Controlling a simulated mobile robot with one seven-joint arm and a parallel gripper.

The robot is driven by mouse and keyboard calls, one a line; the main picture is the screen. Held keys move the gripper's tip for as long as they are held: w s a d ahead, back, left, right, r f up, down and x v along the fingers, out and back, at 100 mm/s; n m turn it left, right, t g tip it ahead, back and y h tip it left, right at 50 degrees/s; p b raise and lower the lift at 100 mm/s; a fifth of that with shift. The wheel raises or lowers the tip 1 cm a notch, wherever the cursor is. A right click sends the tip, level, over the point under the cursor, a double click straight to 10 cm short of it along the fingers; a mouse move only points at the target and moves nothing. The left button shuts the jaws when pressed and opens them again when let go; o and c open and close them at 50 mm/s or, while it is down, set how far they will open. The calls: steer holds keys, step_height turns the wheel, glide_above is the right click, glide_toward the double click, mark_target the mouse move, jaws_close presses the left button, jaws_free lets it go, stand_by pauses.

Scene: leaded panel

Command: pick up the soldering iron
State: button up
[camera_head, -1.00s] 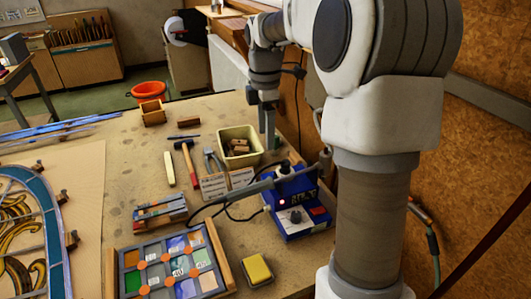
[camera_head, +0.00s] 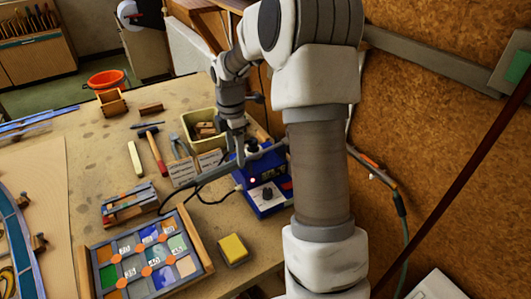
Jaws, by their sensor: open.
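The soldering iron (camera_head: 217,172) is a dark grey stick lying slantwise by the blue soldering station (camera_head: 266,196), with a black cord running from its lower left end. My gripper (camera_head: 240,150) points down at the iron, close above it or around it. It is open. I cannot tell from this view whether its fingers touch the iron. My gripper hides part of the iron's upper stretch and part of the station's back.
A cream bin (camera_head: 205,128) with small brown pieces stands just behind my gripper. Pliers (camera_head: 180,146), a hammer (camera_head: 153,150) and a yellow sponge (camera_head: 233,248) lie nearby. A wooden rack of coloured glass (camera_head: 145,262) is at the front.

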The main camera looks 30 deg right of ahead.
mark_target(234, 161)
steer(key=f, duration=0.5)
steer(key=shift+a, duration=0.4)
jaws_close()
